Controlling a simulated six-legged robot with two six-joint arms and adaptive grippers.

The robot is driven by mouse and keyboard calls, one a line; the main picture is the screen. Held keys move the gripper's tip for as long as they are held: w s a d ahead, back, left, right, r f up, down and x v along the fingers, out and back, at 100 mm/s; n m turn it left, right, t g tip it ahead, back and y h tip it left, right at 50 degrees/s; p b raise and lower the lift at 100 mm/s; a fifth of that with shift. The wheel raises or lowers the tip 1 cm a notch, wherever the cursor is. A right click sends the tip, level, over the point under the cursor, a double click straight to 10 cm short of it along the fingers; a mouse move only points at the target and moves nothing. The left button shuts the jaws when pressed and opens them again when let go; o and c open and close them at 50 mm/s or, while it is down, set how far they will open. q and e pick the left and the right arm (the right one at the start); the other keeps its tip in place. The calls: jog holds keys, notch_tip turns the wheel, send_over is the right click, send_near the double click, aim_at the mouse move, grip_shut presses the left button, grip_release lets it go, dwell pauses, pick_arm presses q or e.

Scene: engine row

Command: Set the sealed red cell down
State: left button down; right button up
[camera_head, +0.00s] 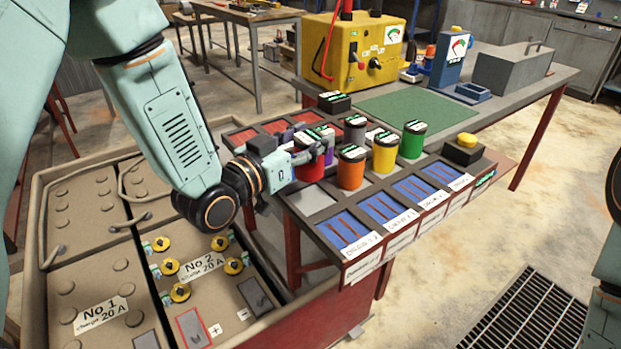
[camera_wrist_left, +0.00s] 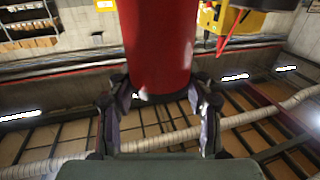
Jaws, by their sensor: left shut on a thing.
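The red cell (camera_head: 309,172) is upright in my left gripper (camera_head: 318,152), over the left part of the tray rack (camera_head: 322,212). It also shows in the left wrist view (camera_wrist_left: 160,45), between the two fingers (camera_wrist_left: 160,105). The fingers are shut around it. The cell's lower end is near a bare grey compartment (camera_head: 312,198); I cannot tell whether it touches the rack. The gripper hides part of the cell. My right gripper is not in view.
An orange cell (camera_head: 351,170) stands close right of the red one, then yellow (camera_head: 385,154) and green (camera_head: 413,141) cells. Grey (camera_head: 355,130) and purple (camera_head: 329,152) cells stand behind. A battery case (camera_head: 90,235) lies left.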

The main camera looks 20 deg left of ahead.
aim_at(301, 176)
pick_arm(q)
jog(key=shift+w+d+f, duration=0.1)
jog(key=shift+d+f, duration=0.05)
jog(key=shift+f, duration=0.5)
jog(key=shift+w+d+f, duration=0.1)
jog(key=shift+d+f, duration=0.05)
jog(key=shift+f, duration=0.45)
jog(key=shift+w+d+f, duration=0.15)
jog(key=shift+f, duration=0.05)
jog(key=f, duration=0.1)
jog(key=b, duration=0.1)
jog(key=f, duration=0.1)
jog(key=shift+s+a+f, duration=0.3)
jog(key=shift+s, duration=0.05)
jog(key=shift+f+b, duration=0.3)
jog(key=shift+f, duration=0.1)
jog(key=shift+w+d+f, duration=0.15)
jog(key=shift+w+d, duration=0.1)
jog(key=shift+w, duration=0.1)
jog(key=shift+s+a, duration=0.1)
jog(key=c, duration=0.9)
grip_release()
jog(key=shift+s+a, duration=0.1)
jog(key=shift+s, duration=0.1)
jog(key=o, duration=0.3)
jog(key=shift+w+f, duration=0.15)
jog(key=shift+w, duration=0.05)
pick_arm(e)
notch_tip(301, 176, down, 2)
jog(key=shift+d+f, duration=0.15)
